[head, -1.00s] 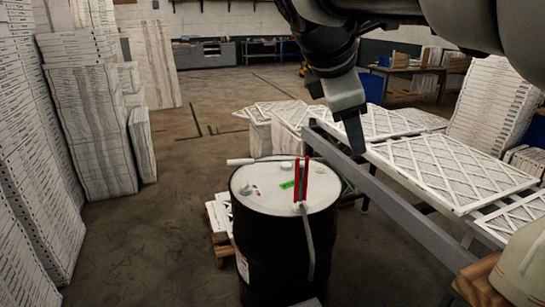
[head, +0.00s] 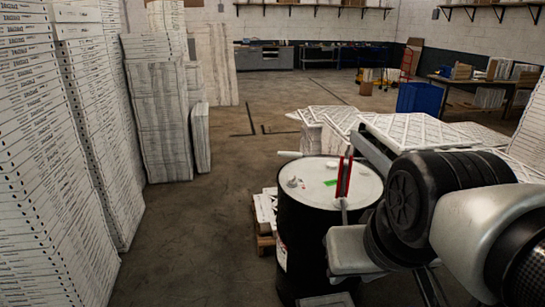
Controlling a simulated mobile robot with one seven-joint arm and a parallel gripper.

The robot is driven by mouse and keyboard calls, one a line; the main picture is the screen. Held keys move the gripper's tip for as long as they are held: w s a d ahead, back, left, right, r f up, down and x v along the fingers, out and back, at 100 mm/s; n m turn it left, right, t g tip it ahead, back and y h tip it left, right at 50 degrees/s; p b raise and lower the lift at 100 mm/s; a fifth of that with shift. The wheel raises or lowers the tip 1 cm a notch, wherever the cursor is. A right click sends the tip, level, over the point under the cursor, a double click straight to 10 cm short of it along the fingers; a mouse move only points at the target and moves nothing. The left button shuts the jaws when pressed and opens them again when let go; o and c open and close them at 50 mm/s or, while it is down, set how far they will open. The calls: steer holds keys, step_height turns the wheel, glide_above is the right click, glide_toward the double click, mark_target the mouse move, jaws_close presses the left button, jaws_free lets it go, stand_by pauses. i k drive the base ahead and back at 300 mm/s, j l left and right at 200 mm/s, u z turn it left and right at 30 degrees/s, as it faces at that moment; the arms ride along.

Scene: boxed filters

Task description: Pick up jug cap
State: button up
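No jug cap can be made out with certainty. A black drum (head: 300,235) with a white top stands at center right. On its top are a small whitish knob or cap (head: 292,182) at the left, another low round fitting (head: 332,163) at the back, a green label and a red-handled tool (head: 343,178). My arm reaches in from the right edge, in front of the drum's right side. Its grey end part overlaps the drum's lower right. A dark narrow piece, perhaps a finger of my gripper (head: 430,288), shows below the arm. Nothing is visibly held.
Tall stacks of boxed filters (head: 75,140) line the left. A wooden pallet (head: 265,238) with white pieces lies left of the drum. White filters (head: 415,130) cover a table behind my arm. A blue bin (head: 420,98) stands farther back. The floor between stacks and drum is clear.

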mark_target(330, 165)
steer(key=j+u, duration=0.55)
steer(key=u, duration=0.25)
steer(key=j+u, duration=0.4)
steer(key=i+j, duration=0.15)
steer(key=i, duration=0.2)
steer(key=i+j, duration=0.15)
steer(key=i, duration=0.25)
steer(key=i+j, duration=0.15)
steer(key=i, duration=0.2)
steer(key=i+l+z, duration=0.1)
steer(key=i+z, duration=0.65)
steer(key=i+j+z, duration=0.15)
steer(key=i+z, duration=0.2)
steer(key=i, duration=0.15)
steer(key=i+z, duration=0.65)
steer(key=z, duration=0.3)
steer(key=i+j+z, duration=0.15)
steer(key=i+z, duration=0.65)
steer(key=i+j+z, duration=0.1)
steer(key=z, duration=0.3)
steer(key=i+j+z, duration=0.15)
steer(key=z, duration=0.2)
steer(key=i+j, duration=0.05)
steer(key=i, duration=0.05)
